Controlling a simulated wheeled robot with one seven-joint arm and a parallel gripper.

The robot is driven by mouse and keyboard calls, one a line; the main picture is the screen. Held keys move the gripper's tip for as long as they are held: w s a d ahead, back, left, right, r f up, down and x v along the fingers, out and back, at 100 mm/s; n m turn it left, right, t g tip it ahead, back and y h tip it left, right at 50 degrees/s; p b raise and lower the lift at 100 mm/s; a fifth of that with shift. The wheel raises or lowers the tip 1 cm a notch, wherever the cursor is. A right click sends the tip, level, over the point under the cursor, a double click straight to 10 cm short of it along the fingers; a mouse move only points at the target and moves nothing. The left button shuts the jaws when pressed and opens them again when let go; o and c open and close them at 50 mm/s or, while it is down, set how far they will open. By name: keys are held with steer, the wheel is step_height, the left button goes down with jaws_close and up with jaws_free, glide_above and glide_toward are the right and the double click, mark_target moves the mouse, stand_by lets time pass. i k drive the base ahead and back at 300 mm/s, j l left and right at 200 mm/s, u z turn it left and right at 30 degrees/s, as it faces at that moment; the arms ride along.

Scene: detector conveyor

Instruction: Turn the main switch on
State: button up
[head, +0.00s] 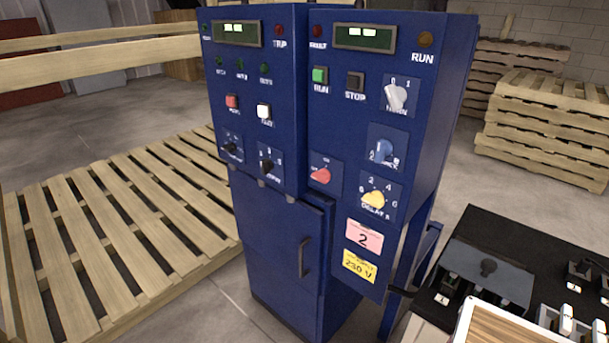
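A blue control cabinet (265,215) stands in the middle of the head view. On its right panel, at the upper right, is a pale grey rotary switch (396,96) on a blue plate marked 0 and 1. Its label below is blurred and may read MAIN. Its handle seems to lean toward the 0, but I cannot tell for certain. A red rotary knob (321,175) sits lower left on the same panel; its label is too small to read. My gripper is not in view.
Near the grey switch are a green RUN button (320,76), a STOP button (355,82), a blue knob (384,151) and a yellow knob (374,199). A black bench (540,240) with devices stands at lower right.

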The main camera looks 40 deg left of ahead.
mark_target(324, 175)
steer(key=j+u, duration=0.15)
steer(key=u, duration=0.25)
steer(key=j+u, duration=0.15)
steer(key=u, duration=0.2)
steer(key=l+u, duration=0.2)
steer(key=u, duration=0.25)
steer(key=k+l+u, duration=0.1)
steer(key=u, duration=0.35)
steer(key=i, duration=0.15)
steer(key=u, duration=0.05)
